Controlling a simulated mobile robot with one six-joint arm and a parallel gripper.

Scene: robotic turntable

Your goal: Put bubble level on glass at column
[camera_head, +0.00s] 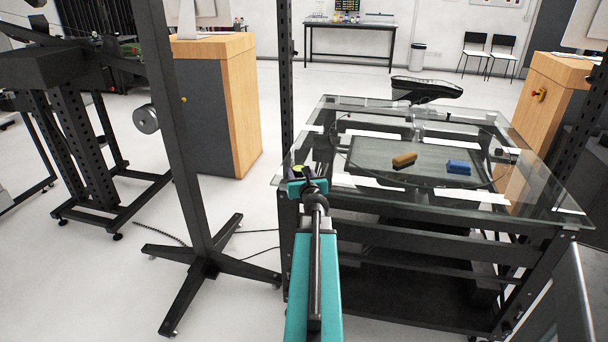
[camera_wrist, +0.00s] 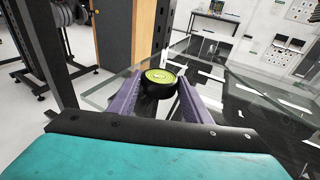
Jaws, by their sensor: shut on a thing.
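The bubble level (camera_wrist: 160,77) is a small round disc with a yellow-green top and a dark side. My gripper (camera_wrist: 160,94) has its two purple fingers shut on it, and its top faces up. In the head view the bubble level (camera_head: 298,169) shows small at the tip of my gripper (camera_head: 300,178), by the left edge of the glass (camera_head: 315,150). I cannot tell its height over the glass. A black upright column (camera_head: 287,80) stands just left of the glass table, behind my gripper.
On the turntable's glass top lie a brown block (camera_head: 404,160) and a blue block (camera_head: 458,167). A black scanner-like device (camera_head: 426,90) is at the back of the table. A black stand (camera_head: 180,150) is at the left. The glass near its left edge looks clear.

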